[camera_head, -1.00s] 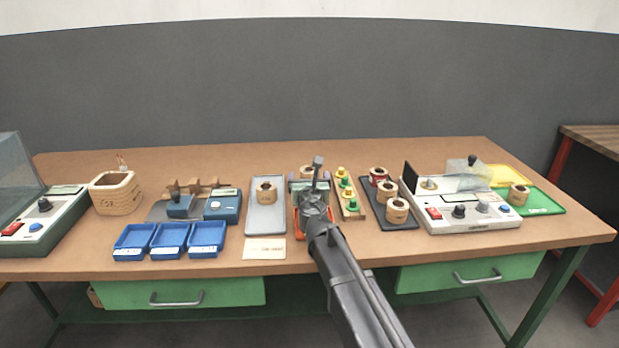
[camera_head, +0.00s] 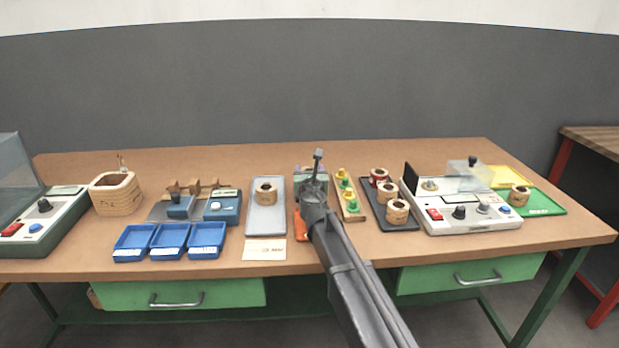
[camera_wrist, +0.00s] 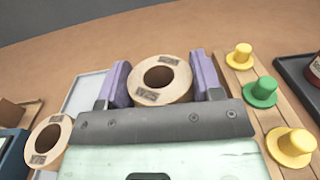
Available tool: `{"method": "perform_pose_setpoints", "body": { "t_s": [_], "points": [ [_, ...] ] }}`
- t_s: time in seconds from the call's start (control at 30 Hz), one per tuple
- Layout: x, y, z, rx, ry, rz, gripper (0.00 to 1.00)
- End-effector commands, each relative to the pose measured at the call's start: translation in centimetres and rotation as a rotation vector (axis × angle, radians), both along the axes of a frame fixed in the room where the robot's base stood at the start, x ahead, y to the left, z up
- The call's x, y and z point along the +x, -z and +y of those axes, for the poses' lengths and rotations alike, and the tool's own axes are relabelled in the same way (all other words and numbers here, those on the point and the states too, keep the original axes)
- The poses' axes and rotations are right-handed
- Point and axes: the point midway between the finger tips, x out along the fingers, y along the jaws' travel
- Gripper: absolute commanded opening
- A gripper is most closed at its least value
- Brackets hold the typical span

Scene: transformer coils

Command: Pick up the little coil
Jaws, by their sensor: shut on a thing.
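My gripper (camera_wrist: 161,66) has its two purple fingers on either side of a small tan coil (camera_wrist: 144,97) in the wrist view. The jaws are shut on this little coil, and its round centre hole and printed labels face the camera. In the head view my gripper (camera_head: 311,176) is at the middle of the bench, and my own wrist and arm hide the coil. I cannot tell how far the coil is above the bench.
A grey tray (camera_head: 266,222) with another coil (camera_head: 265,193) lies to the left. A wooden rack (camera_head: 352,214) with yellow and green pegs is close on the right. Beyond it are a dark tray (camera_head: 402,222) with several coils and a white tester (camera_head: 470,222).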

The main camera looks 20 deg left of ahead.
Motion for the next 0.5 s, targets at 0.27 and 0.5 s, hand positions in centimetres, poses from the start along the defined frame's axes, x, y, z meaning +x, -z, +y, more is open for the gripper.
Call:
{"method": "perform_pose_setpoints", "body": {
  "t_s": [0.27,0.5],
  "points": [
    [0.0,-0.8,0.0,0.0,0.0,0.0,0.28],
    [0.0,-4.6,0.0,0.0,0.0,0.0,0.28]
  ]
}}
